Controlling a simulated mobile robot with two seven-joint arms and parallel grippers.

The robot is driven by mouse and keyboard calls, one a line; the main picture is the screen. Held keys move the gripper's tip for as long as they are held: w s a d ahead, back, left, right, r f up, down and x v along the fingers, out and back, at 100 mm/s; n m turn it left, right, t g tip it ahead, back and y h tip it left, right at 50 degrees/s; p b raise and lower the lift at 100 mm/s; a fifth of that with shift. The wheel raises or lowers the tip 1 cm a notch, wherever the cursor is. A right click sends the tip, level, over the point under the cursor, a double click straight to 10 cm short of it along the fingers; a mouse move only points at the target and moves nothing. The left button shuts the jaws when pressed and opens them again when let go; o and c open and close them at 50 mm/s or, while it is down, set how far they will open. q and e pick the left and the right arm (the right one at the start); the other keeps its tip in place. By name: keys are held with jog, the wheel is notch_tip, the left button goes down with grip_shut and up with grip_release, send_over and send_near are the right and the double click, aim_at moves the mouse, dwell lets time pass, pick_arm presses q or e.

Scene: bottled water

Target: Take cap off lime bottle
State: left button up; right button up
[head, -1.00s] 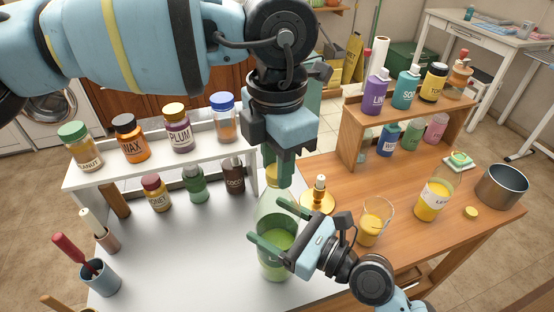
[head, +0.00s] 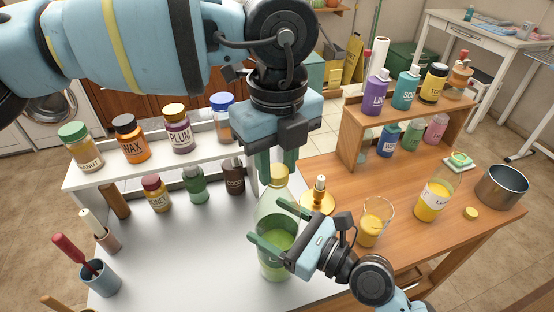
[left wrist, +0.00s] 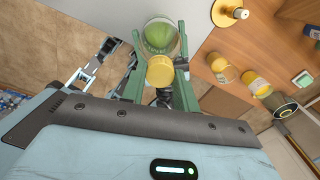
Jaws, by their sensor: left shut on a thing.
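The lime bottle (head: 276,266), clear with green liquid inside, stands upright on the white table. Its yellow cap (head: 279,174) is at the top; I cannot tell whether it is still seated on the neck. My left gripper (head: 278,167) points down from above, shut on the cap, which also shows between its fingers in the left wrist view (left wrist: 160,71). The bottle body (left wrist: 160,37) shows behind it there. My right gripper (head: 266,221) has its fingers spread on either side of the bottle; whether they press on it is unclear.
A brass candle holder (head: 318,197) stands just right of the bottle, with a glass of yellow liquid (head: 374,222) and a lemon bottle (head: 434,198) beyond. A white shelf with several jars stands at the back left.

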pick_arm(q)
jog(key=n, duration=0.6)
jog(key=shift+n, duration=0.4)
jog(key=o, duration=1.1)
jog(key=shift+r, duration=2.3)
jog(key=shift+c, duration=0.2)
jog(key=shift+m, duration=0.3)
